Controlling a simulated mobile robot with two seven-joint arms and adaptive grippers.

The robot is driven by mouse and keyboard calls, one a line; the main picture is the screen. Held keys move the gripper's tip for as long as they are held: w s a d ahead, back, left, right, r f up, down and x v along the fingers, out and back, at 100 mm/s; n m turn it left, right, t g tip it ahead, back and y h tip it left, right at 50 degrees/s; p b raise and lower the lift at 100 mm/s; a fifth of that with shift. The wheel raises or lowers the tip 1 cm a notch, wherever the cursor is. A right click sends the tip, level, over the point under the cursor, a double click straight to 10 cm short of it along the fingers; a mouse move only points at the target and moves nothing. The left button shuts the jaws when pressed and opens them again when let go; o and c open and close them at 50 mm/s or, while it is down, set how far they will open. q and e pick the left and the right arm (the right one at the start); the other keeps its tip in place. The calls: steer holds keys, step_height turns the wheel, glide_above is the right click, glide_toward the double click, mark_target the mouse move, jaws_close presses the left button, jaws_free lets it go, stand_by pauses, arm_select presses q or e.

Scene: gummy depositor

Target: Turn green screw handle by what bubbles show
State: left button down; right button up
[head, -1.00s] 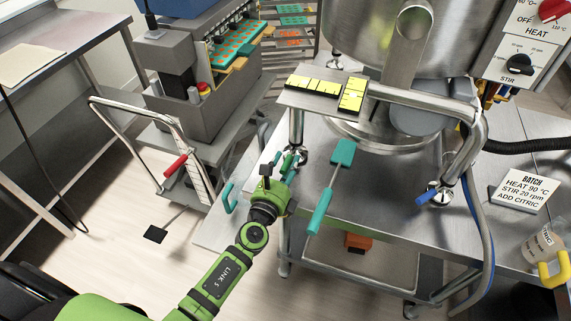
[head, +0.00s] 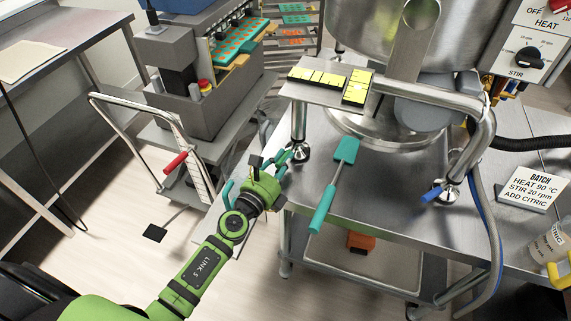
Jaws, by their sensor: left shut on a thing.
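The green screw handle (head: 282,157) sits at the foot of the near-left leg of the steel kettle (head: 375,30). My left gripper (head: 272,170) is at this handle and shut on it; the fingers hide part of the handle. Two yellow bubble levels, one lying left to right (head: 317,79) and one lying front to back (head: 356,87), sit at right angles on the steel bracket (head: 300,94) above that leg. Their bubbles are too small to read for certain. A blue screw handle (head: 431,195) is at another foot on the right.
A teal spatula (head: 332,187) lies on the steel table (head: 385,225), right of my gripper. A trolley with a red grip (head: 175,163) stands to the left. A batch sign (head: 534,188) and a citric jar (head: 550,242) are at the right.

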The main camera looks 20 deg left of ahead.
arm_select(q)
steer(key=shift+w+a+f+m+g+h+b, duration=0.15)
steer(key=shift+a+m+h+b, duration=0.15)
steer(key=shift+m+h+b, duration=0.25)
steer(key=shift+w+a+r+m+g+h+b, duration=0.15)
steer(key=shift+a+m+h+b, duration=0.2)
steer(key=shift+h+b, duration=0.4)
steer(key=m+g+h+b, duration=0.1)
steer(key=b, duration=0.2)
steer(key=w+a+m+g+h+b, duration=0.1)
steer(key=h+b, duration=0.1)
steer(key=b, duration=0.2)
steer(key=a+m+g+h+b, duration=0.1)
steer(key=m+h+b, duration=0.1)
steer(key=b, duration=0.1)
steer(key=shift+w+a, duration=0.15)
steer(key=shift+a, duration=0.1)
steer(key=shift+w+a+r+g+h+b, duration=0.15)
steer(key=shift+g+h+b, duration=0.15)
steer(key=shift+h+b, duration=0.35)
steer(key=c, duration=1.2)
jaws_free()
steer(key=v, duration=1.2)
steer(key=shift+r, duration=0.1)
